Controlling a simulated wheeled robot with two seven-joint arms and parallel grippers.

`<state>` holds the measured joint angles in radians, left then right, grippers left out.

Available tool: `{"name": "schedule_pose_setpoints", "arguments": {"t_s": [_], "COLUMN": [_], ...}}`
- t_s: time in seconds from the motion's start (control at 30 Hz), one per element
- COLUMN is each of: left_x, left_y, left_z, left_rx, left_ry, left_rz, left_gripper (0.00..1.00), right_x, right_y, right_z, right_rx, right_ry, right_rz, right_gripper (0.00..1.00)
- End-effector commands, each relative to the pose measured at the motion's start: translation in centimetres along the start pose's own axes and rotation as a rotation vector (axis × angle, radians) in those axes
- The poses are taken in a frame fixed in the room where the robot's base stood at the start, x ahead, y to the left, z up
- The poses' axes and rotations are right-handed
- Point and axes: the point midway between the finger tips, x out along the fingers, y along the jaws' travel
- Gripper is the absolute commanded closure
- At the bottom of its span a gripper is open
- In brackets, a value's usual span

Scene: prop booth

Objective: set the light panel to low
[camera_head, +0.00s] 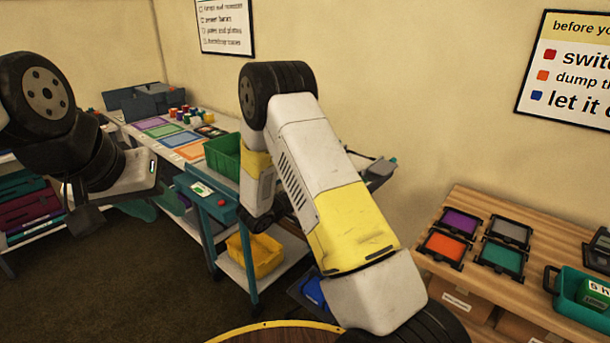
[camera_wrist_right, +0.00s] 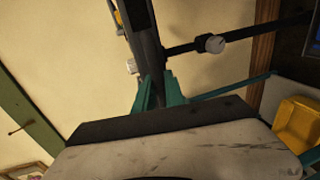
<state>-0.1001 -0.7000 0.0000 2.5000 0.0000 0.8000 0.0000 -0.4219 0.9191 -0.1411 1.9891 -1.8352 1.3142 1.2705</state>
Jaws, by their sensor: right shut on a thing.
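In the right wrist view, my right gripper (camera_wrist_right: 158,92) has its teal fingers closed on a dark upright post (camera_wrist_right: 143,40). A thin dark rod with a grey knob (camera_wrist_right: 214,44) reaches right from near the post, and a small pale knob (camera_wrist_right: 131,66) sits on its left. I cannot tell whether these belong to the light panel; no lit face or setting shows. In the head view my right arm hides most of that spot; a grey part (camera_head: 378,172) shows beyond it. My left gripper (camera_head: 155,204) hangs at the left with its teal fingers apart and empty.
A teal-framed cart with a green bin (camera_head: 224,155) and a yellow bin (camera_head: 256,256) stands behind my right arm. A table with coloured mats (camera_head: 168,131) is at the back left. A wooden bench (camera_head: 470,208) with coloured trays is at the right.

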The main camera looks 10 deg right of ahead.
Motion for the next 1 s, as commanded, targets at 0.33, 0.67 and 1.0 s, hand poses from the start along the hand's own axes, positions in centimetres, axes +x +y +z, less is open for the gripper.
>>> {"name": "schedule_pose_setpoints", "arguments": {"t_s": [0.33, 0.67, 1.0], "left_x": [0.0, 0.0, 0.0], "left_y": [0.0, 0.0, 0.0], "left_z": [0.0, 0.0, 0.0], "left_rx": [0.000, 0.000, 0.000], "left_ry": [0.000, 0.000, 0.000], "left_rz": [0.000, 0.000, 0.000], "left_gripper": [0.64, 0.64, 0.64], "right_x": [0.1, 0.1, -1.8], "right_y": [-1.0, -0.9, -0.7], "right_z": [0.1, 0.1, -0.1], "right_rx": [-0.004, -0.004, -0.002], "right_ry": [-0.002, -0.001, 0.003], "right_rz": [-0.009, -0.006, -0.003], "right_gripper": [1.00, 0.64, 0.64]}}
